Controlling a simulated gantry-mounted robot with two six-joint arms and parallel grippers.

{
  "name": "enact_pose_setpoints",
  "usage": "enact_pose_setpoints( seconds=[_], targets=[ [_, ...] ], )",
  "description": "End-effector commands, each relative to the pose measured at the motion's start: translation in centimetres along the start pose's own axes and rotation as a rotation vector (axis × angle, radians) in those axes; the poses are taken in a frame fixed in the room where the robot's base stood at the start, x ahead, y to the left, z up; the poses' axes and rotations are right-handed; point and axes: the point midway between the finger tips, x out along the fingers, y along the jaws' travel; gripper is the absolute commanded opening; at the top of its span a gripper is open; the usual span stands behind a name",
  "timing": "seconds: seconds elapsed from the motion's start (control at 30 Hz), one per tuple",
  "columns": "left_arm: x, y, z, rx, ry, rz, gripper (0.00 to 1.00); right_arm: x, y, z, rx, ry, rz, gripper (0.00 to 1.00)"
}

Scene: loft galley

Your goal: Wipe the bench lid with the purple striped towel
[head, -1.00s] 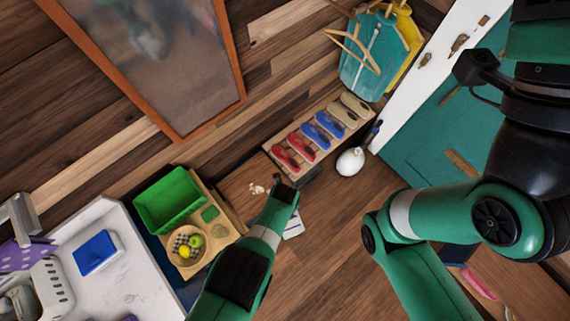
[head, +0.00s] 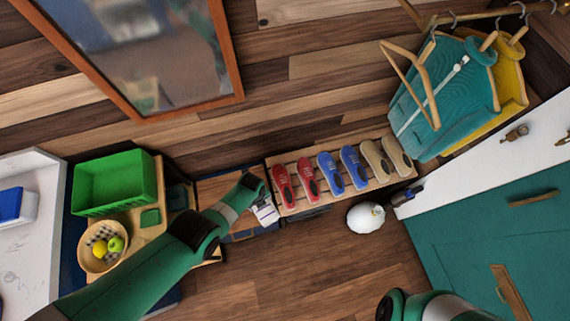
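The bench lid (head: 212,187) is a brown wooden top between the shelf with the green crate and the shoe rack; my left arm covers much of it. My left gripper (head: 258,188) is over the lid's right end, dark and small, and its fingers are not clear. A small pale, whitish-lavender piece (head: 265,212) shows just below the gripper. I cannot tell whether it is the purple striped towel, or whether the gripper holds it. No other towel is clear. My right gripper is out of view.
A slatted rack of red, blue and tan shoes (head: 293,207) adjoins the lid's right. A white round object (head: 366,217) stands on the floor. A green crate (head: 115,183) and a fruit bowl (head: 90,251) are left. Hangers with clothes (head: 445,95) are upper right. Floor below is open.

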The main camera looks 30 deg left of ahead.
Motion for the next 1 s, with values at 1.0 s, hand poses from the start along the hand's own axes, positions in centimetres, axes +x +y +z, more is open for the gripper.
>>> enact_pose_setpoints(
  seconds=[1.0],
  targets=[
    [21.6,12.6,6.5,-0.587,0.000,-0.001,0.35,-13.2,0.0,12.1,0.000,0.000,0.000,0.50]
  ],
)
